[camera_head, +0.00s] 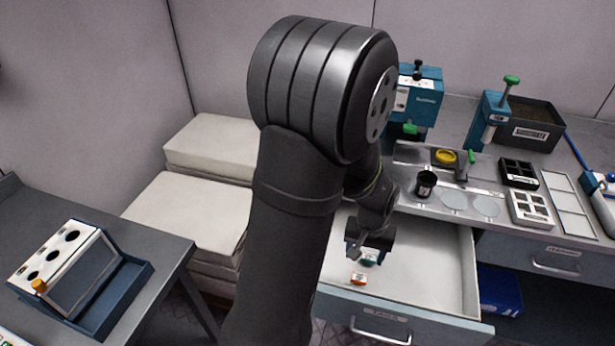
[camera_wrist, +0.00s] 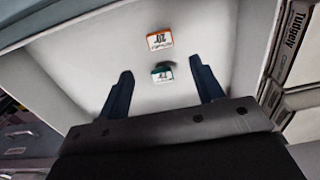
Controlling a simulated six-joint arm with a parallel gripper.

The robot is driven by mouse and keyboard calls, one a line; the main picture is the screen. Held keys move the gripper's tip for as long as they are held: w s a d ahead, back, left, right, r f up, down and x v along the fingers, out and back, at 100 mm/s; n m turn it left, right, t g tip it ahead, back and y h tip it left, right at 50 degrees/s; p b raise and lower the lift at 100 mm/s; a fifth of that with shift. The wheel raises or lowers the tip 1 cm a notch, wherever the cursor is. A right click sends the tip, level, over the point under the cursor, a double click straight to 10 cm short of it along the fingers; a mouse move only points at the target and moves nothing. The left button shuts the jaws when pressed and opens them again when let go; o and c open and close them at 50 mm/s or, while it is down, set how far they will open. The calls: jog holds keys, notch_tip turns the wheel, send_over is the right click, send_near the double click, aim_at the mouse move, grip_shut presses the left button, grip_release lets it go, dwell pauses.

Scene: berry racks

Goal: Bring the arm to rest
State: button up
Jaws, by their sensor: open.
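My arm rises through the middle of the head view and bends down toward an open drawer. My gripper (camera_wrist: 163,88) is open over the drawer (camera_head: 425,275), with its two dark fingers apart and nothing held between them. In the wrist view, a teal-edged tag (camera_wrist: 162,73) lies on the drawer floor just beyond and between the fingertips. An orange-edged tag (camera_wrist: 159,39) lies a little farther off. In the head view the orange tag (camera_head: 358,279) shows below my gripper, and the teal tag (camera_head: 369,257) is partly hidden by it.
A bench behind the drawer holds a blue device (camera_head: 421,90), a black cup (camera_head: 426,184), a dark bin (camera_head: 527,125) and small racks (camera_head: 530,209). A blue-framed rack (camera_head: 75,270) stands on the left table. White cushions (camera_head: 190,215) are stacked behind my arm.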

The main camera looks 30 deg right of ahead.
aim_at(360, 277)
notch_tip(360, 277, down, 12)
jog(key=shift+r, duration=0.6)
dwell(0.4)
